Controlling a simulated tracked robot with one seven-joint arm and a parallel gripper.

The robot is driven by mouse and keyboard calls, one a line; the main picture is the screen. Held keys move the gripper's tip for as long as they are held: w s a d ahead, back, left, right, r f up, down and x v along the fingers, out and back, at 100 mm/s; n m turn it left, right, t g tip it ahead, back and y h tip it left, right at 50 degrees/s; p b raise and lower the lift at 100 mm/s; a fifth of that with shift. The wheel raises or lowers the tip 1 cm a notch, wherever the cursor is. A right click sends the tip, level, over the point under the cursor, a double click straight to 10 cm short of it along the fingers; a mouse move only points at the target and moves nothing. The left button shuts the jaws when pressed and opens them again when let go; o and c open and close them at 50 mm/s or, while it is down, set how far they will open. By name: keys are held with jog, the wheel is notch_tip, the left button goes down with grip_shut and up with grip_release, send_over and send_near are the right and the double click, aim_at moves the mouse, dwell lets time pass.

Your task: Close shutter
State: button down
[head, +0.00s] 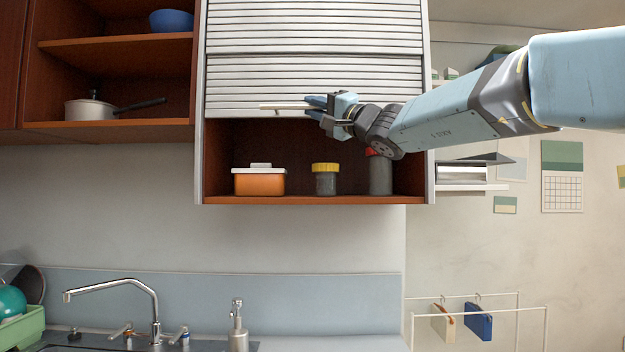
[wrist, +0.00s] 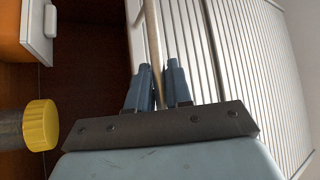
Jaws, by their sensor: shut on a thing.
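The shutter (head: 310,78) is a slatted grey roll-up door on the wall cabinet. My gripper (head: 312,102) is at the shutter's lower edge in the head view. In the wrist view its two blue fingers (wrist: 158,88) are shut on the thin pale handle bar (wrist: 153,40) of the shutter. Below the shutter the cabinet is open.
Inside the cabinet stand an orange container (head: 259,182) with a white lid, a yellow-lidded jar (head: 325,180) and a red-topped jar (head: 380,176). An open shelf at the left holds a pot (head: 90,109) and a blue bowl (head: 171,20). A faucet (head: 150,300) is below.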

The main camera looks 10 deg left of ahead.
notch_tip(320, 180, down, 16)
jog(key=shift+f, duration=0.25)
dwell(1.3)
jog(key=shift+f, duration=1.35)
jog(key=c, duration=0.6)
grip_release()
jog(key=shift+c, duration=0.2)
jog(key=shift+d, duration=0.1)
jog(key=v, duration=0.8)
